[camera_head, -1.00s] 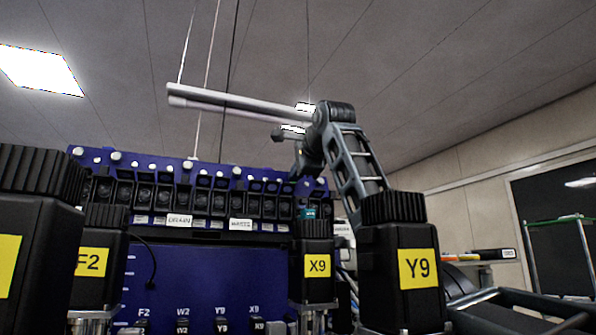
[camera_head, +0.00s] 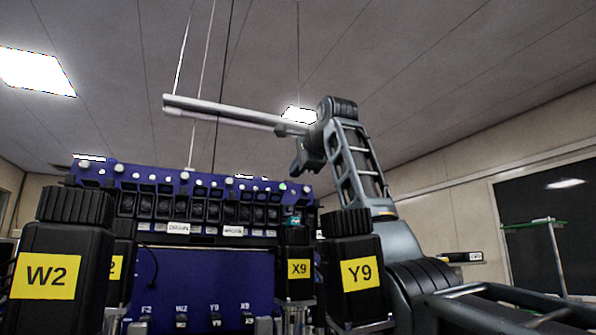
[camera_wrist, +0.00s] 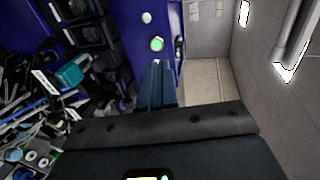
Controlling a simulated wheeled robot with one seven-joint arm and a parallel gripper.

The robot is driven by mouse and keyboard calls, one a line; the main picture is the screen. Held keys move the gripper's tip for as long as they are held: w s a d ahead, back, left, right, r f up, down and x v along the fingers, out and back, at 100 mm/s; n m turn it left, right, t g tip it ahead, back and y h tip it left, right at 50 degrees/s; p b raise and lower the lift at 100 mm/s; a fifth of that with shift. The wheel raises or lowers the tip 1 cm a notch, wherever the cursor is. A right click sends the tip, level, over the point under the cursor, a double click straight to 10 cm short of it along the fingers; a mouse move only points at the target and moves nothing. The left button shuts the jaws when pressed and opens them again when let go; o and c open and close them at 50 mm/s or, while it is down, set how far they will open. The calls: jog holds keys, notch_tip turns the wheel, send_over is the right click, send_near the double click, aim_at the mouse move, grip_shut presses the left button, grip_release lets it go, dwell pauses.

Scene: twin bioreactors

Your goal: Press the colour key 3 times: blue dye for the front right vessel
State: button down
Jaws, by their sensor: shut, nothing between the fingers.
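The front right vessel with the yellow Y9 label (camera_head: 359,274) has a black ribbed cap and stands at lower right of centre in the head view. My gripper (camera_wrist: 158,66) is shut and empty. In the wrist view its blue-grey fingertips sit just below a green-lit round key (camera_wrist: 157,44) on the blue panel; I cannot tell if they touch. A white round key (camera_wrist: 146,18) is above that one. In the head view, my gripper (camera_head: 299,166) hangs near the right end of the blue panel's top edge. No key is readable as blue dye.
The W2 vessel (camera_head: 46,276) stands at front left, and the X9 vessel (camera_head: 298,270) is behind Y9. A row of black pump units (camera_head: 185,207) runs along the blue panel (camera_head: 200,276). Cables and a teal part (camera_wrist: 70,76) lie left in the wrist view. A glass-topped rack (camera_head: 545,224) stands right.

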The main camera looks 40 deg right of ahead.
aim_at(282, 188)
jog(key=shift+w+a, duration=0.25)
jog(key=shift+a, duration=0.1)
jog(key=shift+r+x, duration=0.1)
jog(key=shift+x, duration=0.55)
jog(key=shift+r+x, duration=0.15)
jog(key=shift+x, duration=0.55)
jog(key=shift+w+a+f, duration=0.25)
jog(key=shift+w+a, duration=0.2)
jog(key=shift+w, duration=0.3)
jog(key=shift+d, duration=0.15)
jog(key=shift+w+d+f, duration=0.1)
jog(key=shift+w+d, duration=0.05)
jog(key=shift+w+d+f, duration=0.15)
jog(key=shift+w+d, duration=0.1)
jog(key=shift+w, duration=0.35)
